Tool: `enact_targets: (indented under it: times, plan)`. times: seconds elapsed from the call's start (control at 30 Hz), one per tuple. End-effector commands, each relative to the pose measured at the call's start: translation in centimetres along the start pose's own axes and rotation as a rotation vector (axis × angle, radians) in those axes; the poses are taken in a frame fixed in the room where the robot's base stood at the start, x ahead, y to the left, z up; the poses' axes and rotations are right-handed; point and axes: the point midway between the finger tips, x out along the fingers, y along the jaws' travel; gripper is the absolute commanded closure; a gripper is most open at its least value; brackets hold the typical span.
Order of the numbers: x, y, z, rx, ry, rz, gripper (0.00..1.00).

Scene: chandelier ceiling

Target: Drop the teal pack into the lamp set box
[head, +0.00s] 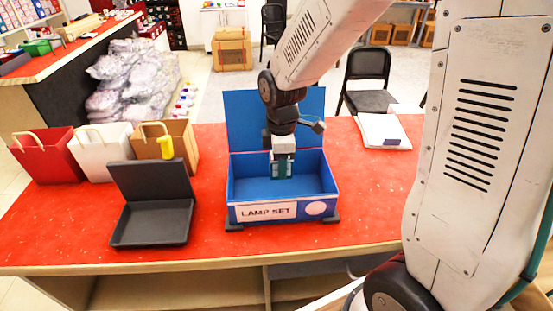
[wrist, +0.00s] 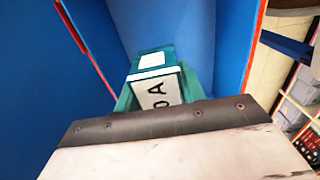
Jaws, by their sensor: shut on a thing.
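The lamp set box (head: 330,205) is a blue open box with its lid raised at the back and a white "LAMP SET" label on the front. It stands on the red counter. My gripper (head: 282,168) points down over the box's opening. It is shut on the teal pack (wrist: 157,83), which has a white label with dark letters. In the head view the pack (head: 281,172) is small and partly hidden by the gripper, and appears within the opening. In the wrist view, blue box walls surround it. I cannot tell whether it touches the floor of the box.
A black open case (head: 152,222) stands left of the box. Red (head: 48,158), white (head: 103,160) and brown (head: 178,155) bags stand at the back left. White papers (head: 382,130) lie at the right. The red counter (head: 365,210) is clear right of the box.

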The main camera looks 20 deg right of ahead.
Motion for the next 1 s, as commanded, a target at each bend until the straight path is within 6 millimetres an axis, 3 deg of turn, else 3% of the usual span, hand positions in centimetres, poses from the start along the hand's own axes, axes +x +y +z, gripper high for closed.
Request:
enact_targets:
  times: [0.13, 0.17, 0.23, 0.57, 1.0]
  plan:
    - [0.0, 0.0, 0.0, 0.000, 0.000, 0.000, 0.83]
    - [0.0, 0.0, 0.0, 0.000, 0.000, 0.000, 0.52]
    - [0.0, 0.0, 0.0, 0.000, 0.000, 0.000, 0.35]
    - [-0.4, 0.1, 0.0, 0.000, 0.001, 0.002, 0.35]
    - [-7.0, 0.1, 0.0, 0.000, 0.001, 0.003, 0.35]
